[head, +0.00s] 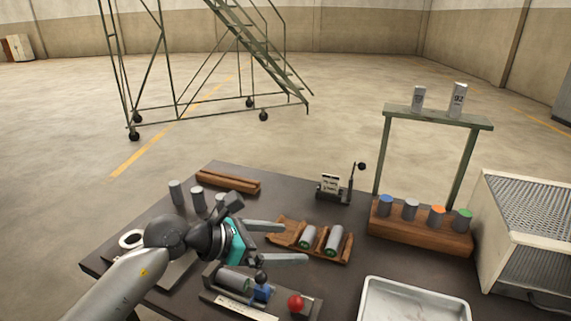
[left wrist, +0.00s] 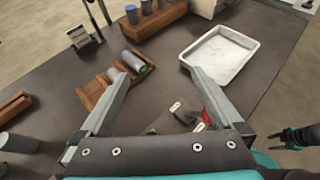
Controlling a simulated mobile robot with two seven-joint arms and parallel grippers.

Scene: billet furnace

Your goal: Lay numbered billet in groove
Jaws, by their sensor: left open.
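A wooden grooved cradle (head: 285,238) lies mid-table; it also shows in the left wrist view (left wrist: 92,97). Two grey billets with green ends, one (head: 308,237) and another (head: 334,240), lie side by side in its grooves; the leftmost part of the cradle looks bare. Their numbers are not readable. My left gripper (head: 293,243) is open and empty, its fingers pointing right, in front of the cradle in the picture. In the left wrist view, one billet (left wrist: 132,61) shows beyond the left finger. A teal and black gripper, my right one (left wrist: 283,138), shows small at the right edge.
Upright grey billets (head: 176,193) stand at the left. A rack (head: 420,235) holds several colour-topped cylinders. A fixture with a billet (head: 233,279) and red knob (head: 296,302) is at the front. A white tray (head: 415,303), lever stand (head: 330,187) and mesh box (head: 530,235) stand around.

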